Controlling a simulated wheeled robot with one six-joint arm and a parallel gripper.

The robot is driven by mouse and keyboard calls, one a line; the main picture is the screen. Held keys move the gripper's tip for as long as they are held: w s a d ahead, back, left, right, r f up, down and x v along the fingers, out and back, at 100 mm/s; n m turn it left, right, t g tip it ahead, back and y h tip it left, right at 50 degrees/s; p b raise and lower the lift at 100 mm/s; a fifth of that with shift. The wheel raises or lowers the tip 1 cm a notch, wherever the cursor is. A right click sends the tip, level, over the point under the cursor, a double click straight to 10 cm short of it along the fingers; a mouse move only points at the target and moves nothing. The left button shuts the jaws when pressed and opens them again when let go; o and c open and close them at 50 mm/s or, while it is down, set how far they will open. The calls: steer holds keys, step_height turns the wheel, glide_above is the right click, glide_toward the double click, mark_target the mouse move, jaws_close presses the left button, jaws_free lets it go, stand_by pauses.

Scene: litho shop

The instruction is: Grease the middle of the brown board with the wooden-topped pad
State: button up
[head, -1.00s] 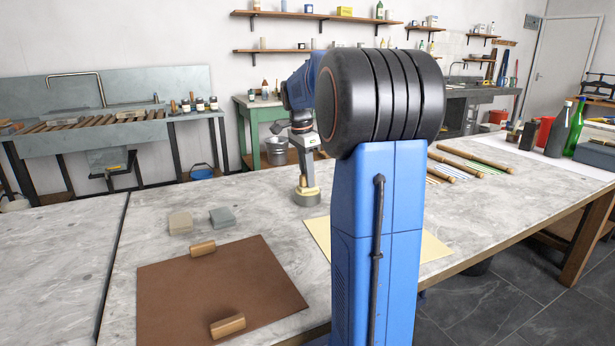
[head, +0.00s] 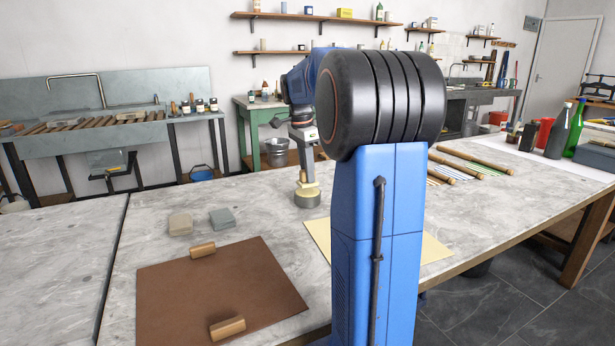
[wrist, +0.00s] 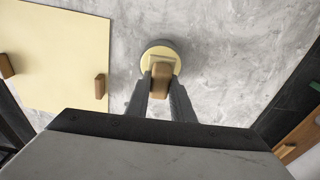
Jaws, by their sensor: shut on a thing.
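The brown board (head: 205,285) lies flat on the marble table in the lower left of the head view, with a wooden block near its far edge (head: 202,250) and one near its near edge (head: 228,327). The middle between the blocks is bare. My gripper (head: 304,181) points down, beyond and to the right of the board. It is shut on the wooden knob of the round pad (head: 307,201). In the wrist view the pad's pale disc (wrist: 152,52) shows ahead of my fingertips (wrist: 162,77). I cannot tell whether the pad touches the table.
A pale yellow sheet (head: 433,248) lies right of the board, partly hidden by my arm. A beige block (head: 180,224) and a grey block (head: 222,218) sit behind the board. Marble between pad and board is clear.

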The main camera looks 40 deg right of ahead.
steer(key=shift+r, duration=2.4)
